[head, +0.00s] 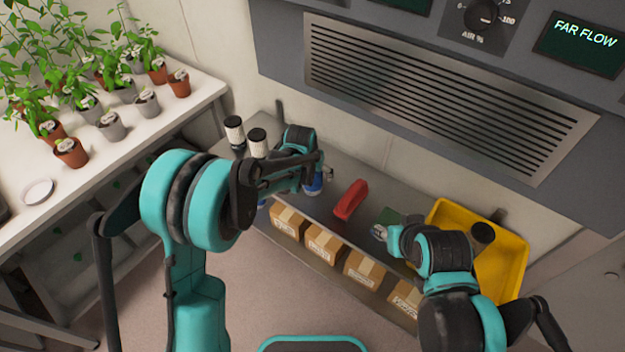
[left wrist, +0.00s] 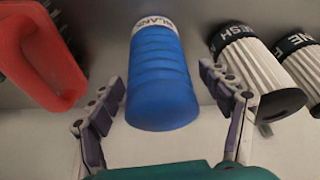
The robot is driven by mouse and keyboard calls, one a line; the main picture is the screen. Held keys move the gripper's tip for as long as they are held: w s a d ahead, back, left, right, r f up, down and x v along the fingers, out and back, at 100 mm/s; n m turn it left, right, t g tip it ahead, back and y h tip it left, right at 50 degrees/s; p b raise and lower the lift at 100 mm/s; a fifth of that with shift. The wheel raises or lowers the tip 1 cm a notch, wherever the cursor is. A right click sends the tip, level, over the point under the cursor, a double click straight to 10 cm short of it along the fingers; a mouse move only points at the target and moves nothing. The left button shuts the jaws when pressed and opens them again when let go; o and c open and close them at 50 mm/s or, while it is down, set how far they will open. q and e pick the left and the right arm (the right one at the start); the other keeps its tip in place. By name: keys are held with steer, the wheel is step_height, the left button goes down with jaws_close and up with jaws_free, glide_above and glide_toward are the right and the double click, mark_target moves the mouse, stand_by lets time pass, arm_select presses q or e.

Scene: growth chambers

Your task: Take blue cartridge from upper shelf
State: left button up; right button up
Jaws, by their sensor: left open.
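The blue cartridge (left wrist: 162,75) is ribbed, with a white lettered band at its far end. It stands on the shelf (head: 345,160), mostly hidden behind my left arm in the head view, where a blue part (head: 314,185) shows. My left gripper (head: 324,174) is at the cartridge. In the left wrist view the left gripper (left wrist: 163,88) is open, one finger on each side of the cartridge, with a gap visible on the right; contact on the left is unclear. My right gripper (head: 380,232) is over the shelf's right part, its jaws too small to read.
Two white ribbed cartridges with black bands (head: 234,132) (head: 257,142) stand left of the blue one. A red object (head: 350,199) lies to its right. Several cardboard boxes (head: 323,243) line the lower front. A yellow tray (head: 513,248) holds a dark-topped cylinder (head: 482,235). A vented panel (head: 440,90) overhangs behind.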

arm_select(q)
steer(key=shift+x, duration=1.1)
steer(key=shift+r, duration=0.1)
steer(key=c, duration=1.3)
steer(key=shift+c, duration=0.2)
